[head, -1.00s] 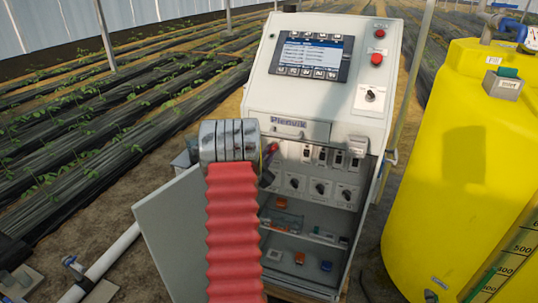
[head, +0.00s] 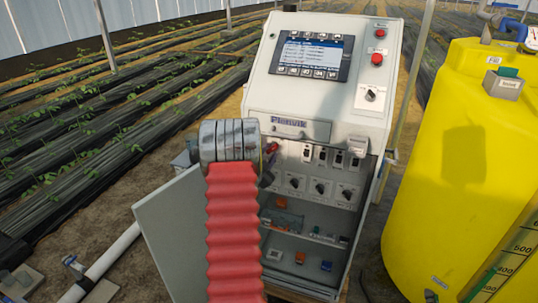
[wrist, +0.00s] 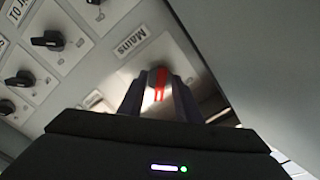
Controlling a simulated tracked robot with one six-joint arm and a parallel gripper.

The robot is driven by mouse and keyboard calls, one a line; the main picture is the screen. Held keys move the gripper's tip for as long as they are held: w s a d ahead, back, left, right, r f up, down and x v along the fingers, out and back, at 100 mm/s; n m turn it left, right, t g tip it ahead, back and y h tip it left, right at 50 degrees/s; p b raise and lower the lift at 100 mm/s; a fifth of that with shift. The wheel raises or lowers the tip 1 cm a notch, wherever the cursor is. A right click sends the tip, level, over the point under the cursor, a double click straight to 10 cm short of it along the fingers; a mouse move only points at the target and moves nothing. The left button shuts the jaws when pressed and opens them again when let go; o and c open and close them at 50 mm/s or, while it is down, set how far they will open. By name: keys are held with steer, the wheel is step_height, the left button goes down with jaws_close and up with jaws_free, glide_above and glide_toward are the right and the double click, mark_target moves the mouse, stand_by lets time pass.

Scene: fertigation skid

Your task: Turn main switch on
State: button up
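The main switch (wrist: 159,84) is a grey knob with a red stripe, on a pale plate labelled "Mains" (wrist: 130,42) in the wrist view. My gripper (wrist: 159,90) has one dark finger on each side of the knob, and both fingertips appear to touch it. The red stripe runs nearly upright in this view, tilted slightly. In the head view, my arm with its red bellows covers the left part of the cabinet's switch panel (head: 318,188), and the fingers are mostly hidden behind it.
The grey control cabinet (head: 350,118) has a lit screen (head: 312,53) above. Its open door (head: 180,235) stands at the left. Several black rotary switches (wrist: 48,40) sit left of the main switch in the wrist view. A yellow tank (head: 450,170) stands close on the right.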

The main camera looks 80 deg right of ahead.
steer(key=w+a, duration=0.1)
steer(key=a, duration=1.2)
steer(key=shift+w+a, duration=0.15)
steer(key=shift+a, duration=0.25)
stand_by(0.4)
